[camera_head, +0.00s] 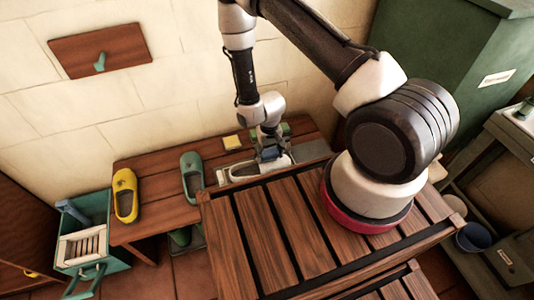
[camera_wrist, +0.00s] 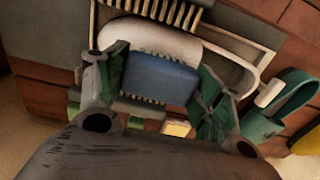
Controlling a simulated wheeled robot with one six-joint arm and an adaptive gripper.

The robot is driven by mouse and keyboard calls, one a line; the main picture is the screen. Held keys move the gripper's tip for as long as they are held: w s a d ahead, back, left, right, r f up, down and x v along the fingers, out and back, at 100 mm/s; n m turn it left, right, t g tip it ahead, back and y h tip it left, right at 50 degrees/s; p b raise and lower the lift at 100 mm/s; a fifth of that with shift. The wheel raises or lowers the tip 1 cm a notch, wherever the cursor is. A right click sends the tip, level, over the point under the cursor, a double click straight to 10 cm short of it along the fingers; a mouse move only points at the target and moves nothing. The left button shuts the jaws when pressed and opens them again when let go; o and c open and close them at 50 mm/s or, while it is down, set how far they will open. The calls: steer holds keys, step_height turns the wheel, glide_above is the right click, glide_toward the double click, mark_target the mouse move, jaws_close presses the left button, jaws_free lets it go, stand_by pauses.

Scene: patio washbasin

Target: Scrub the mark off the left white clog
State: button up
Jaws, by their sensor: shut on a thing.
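My gripper (camera_head: 269,153) is over the tray at the right half of the wooden bench. In the wrist view its fingers (camera_wrist: 160,88) are shut on a blue block (camera_wrist: 160,78), with bristles showing along its edges, so it looks like a scrubbing brush. A white clog (camera_wrist: 150,36) lies in the pale-rimmed tray (camera_wrist: 262,38) directly behind the block. Whether the bristles touch the clog I cannot tell. In the head view the white clog (camera_head: 277,166) is partly hidden by my gripper. No mark shows on the visible part of the clog.
A green clog (camera_head: 192,178) and a yellow clog (camera_head: 125,196) stand on the bench (camera_head: 155,165) to the left. A small yellow block (camera_head: 231,142) lies behind the tray. A teal crate (camera_head: 93,215) stands at far left. A slatted table (camera_head: 285,220) fills the front.

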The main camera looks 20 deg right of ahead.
steer(key=shift+a+f, duration=0.1)
steer(key=shift+a, duration=1.3)
steer(key=shift+d, duration=1.45)
steer(key=shift+a, duration=1.45)
steer(key=shift+d, duration=1.45)
steer(key=shift+a, duration=1.45)
steer(key=shift+c, duration=0.3)
steer(key=shift+r, duration=2.5)
steer(key=shift+w, duration=0.1)
